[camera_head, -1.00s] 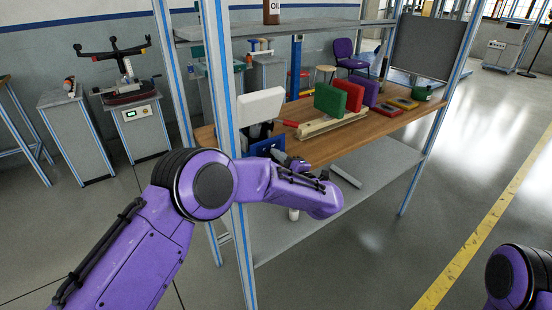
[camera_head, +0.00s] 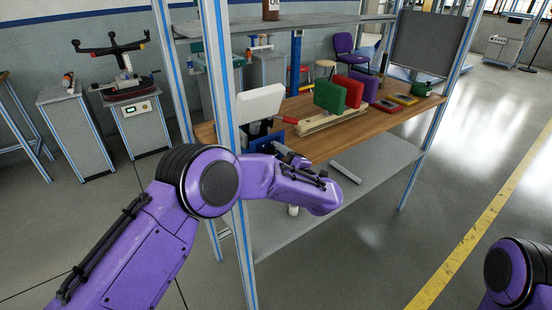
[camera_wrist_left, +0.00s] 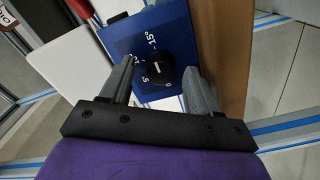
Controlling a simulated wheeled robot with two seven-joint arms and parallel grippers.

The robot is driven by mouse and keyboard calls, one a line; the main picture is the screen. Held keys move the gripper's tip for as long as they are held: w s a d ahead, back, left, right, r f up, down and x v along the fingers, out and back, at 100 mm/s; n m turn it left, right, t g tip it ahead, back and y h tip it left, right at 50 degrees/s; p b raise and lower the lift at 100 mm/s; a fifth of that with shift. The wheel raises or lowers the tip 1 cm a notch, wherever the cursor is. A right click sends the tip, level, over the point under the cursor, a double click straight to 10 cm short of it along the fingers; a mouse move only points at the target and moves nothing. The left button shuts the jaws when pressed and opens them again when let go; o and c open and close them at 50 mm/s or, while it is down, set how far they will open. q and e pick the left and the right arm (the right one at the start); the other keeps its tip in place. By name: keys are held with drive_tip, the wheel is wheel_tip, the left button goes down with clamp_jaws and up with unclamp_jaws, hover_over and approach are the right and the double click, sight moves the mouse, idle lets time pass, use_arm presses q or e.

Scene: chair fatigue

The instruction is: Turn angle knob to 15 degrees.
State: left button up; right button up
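The angle knob (camera_wrist_left: 158,74) is black and round with a white pointer line, on a blue panel (camera_wrist_left: 172,25) in the left wrist view. Marks 0, 5° and 15° show around it; the mark between 5° and 15° is partly covered by a finger. My left gripper (camera_wrist_left: 159,70) is open, one finger on each side of the knob; I cannot tell whether either touches it. In the head view the blue panel (camera_head: 257,145) stands at the bench's near left, by my left gripper (camera_head: 283,148), and the knob is hidden. My right gripper is out of view.
A blue-striped frame post (camera_head: 222,90) stands close beside my left arm.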

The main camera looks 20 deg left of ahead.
use_arm(q)
drive_tip(key=b+v, duration=0.2)
drive_tip(key=v, duration=0.8)
drive_tip(key=shift+s+d, duration=0.2)
